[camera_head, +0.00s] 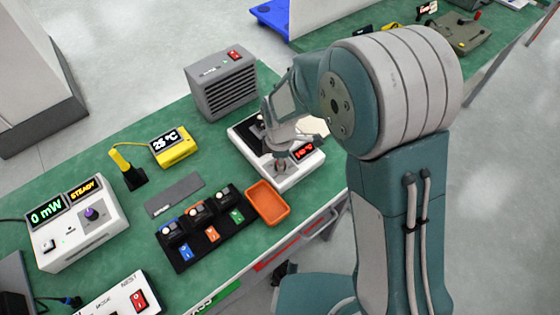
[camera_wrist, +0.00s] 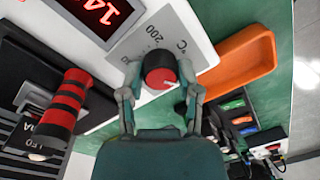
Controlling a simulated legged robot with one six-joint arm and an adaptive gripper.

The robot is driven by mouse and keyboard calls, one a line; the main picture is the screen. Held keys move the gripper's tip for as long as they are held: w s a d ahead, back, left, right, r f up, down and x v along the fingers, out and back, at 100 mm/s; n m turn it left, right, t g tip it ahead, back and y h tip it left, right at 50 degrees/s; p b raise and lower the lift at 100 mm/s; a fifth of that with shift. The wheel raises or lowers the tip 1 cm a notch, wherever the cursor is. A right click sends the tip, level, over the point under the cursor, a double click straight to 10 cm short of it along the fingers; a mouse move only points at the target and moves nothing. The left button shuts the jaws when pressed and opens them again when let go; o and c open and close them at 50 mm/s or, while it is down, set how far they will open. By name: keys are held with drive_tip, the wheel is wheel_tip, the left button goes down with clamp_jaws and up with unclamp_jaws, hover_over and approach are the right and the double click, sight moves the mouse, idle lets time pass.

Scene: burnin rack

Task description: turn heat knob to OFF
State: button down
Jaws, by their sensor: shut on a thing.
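The heat knob (camera_wrist: 160,70) is round, dark at the side with a red face and a pale pointer mark. In the wrist view it sits on a grey dial plate (camera_wrist: 165,30) marked "200" and "°C". My gripper (camera_wrist: 160,80) has a finger on each side of the knob and is shut on it. No OFF mark can be made out. The white heater unit (camera_head: 305,171) stands on the bench in the head view, with a red lit display (camera_head: 303,151). In the wrist view the display (camera_wrist: 100,10) is cut off after "14". The arm partly hides the unit in the head view.
An orange tray (camera_head: 268,203) lies beside the unit. A red-and-black striped handle (camera_wrist: 62,105) is close to the gripper in the wrist view. A grey vented box (camera_head: 222,85), a yellow meter (camera_head: 176,149) and a black rack (camera_head: 205,232) stand on the green bench.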

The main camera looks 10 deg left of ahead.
idle(0.6)
drive_tip(key=shift+c, duration=1.5)
unclamp_jaws()
drive_tip(key=shift+w, duration=0.1)
wheel_tip(320, 180, up, 12)
drive_tip(key=shift+w+a, duration=0.2)
drive_tip(key=shift+w, duration=0.1)
drive_tip(key=shift+s+f, duration=0.1)
drive_tip(key=shift+f, duration=0.05)
